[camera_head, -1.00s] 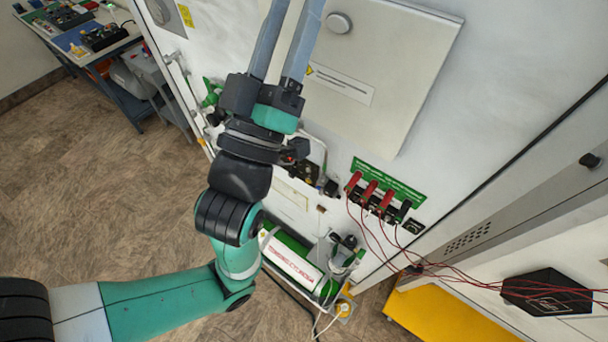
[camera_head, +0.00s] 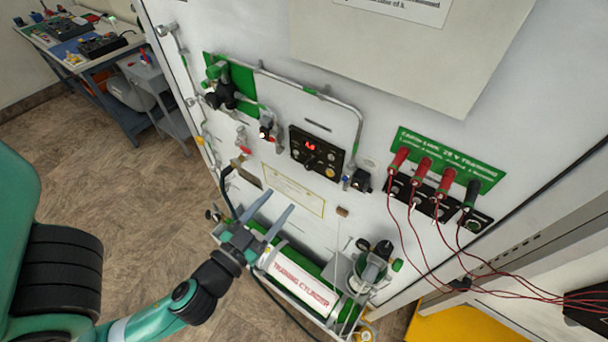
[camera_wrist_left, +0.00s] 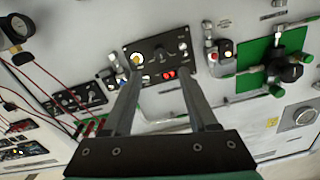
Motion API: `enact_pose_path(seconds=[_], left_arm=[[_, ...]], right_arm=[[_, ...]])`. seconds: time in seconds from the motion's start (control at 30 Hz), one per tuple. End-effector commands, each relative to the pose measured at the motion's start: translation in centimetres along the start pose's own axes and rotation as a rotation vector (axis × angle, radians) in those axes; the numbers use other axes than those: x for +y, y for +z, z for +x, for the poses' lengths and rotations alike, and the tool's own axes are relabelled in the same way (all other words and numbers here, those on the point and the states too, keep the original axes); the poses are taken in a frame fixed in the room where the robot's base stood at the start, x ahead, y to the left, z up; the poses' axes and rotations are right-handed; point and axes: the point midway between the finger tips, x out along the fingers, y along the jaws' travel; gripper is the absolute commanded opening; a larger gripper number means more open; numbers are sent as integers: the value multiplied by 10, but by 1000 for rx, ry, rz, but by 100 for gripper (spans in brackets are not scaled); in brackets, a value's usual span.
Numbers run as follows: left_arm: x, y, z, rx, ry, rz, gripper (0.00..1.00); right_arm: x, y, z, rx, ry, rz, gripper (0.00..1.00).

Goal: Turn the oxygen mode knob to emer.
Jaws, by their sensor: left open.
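The black oxygen control panel (camera_head: 299,152) is on the white trainer wall, with a red lit display (camera_head: 310,146). Small controls sit on it, including a yellow round one (camera_head: 330,172). Their labels are too small to read, so I cannot tell which is the mode knob or its setting. My left gripper (camera_head: 273,204) is open and empty, below and left of the panel, with its fingers pointing up toward the wall. In the left wrist view the panel (camera_wrist_left: 150,48) shows ahead, beyond and between the open fingers (camera_wrist_left: 159,70).
Pipes and a green valve plate (camera_head: 240,84) are above left of the panel. Red plugs with cables (camera_head: 422,168) are to its right. The training cylinder (camera_head: 303,284) lies low on the wall below my gripper. A white placard (camera_head: 293,190) is beneath the panel.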

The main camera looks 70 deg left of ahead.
Motion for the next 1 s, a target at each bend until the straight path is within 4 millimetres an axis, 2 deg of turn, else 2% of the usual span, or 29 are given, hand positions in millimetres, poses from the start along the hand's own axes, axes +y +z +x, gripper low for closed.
enact_pose_path(seconds=[0.2, 0.4, 0.53, 0.7, 0.93, 1.0], left_arm=[[-2, -1, 26, 13, -7, -4, 59], [-2, -8, 76, 9, -3, -2, 59], [-1, -5, 98, 8, 0, -1, 59], [0, -3, 110, 8, 2, -1, 59], [0, -2, 111, 7, 3, 0, 59], [0, -2, 110, 7, 3, 0, 48]], right_arm=[[0, 8, -8, 0, 0, 0, 39], [0, -9, 10, 0, 0, 0, 39], [0, -12, 13, 0, 0, 0, 39], [0, -13, 14, 0, 0, 0, 39], [0, -12, 14, -1, 0, 0, 39], [0, -12, 14, -1, 0, 0, 39]])
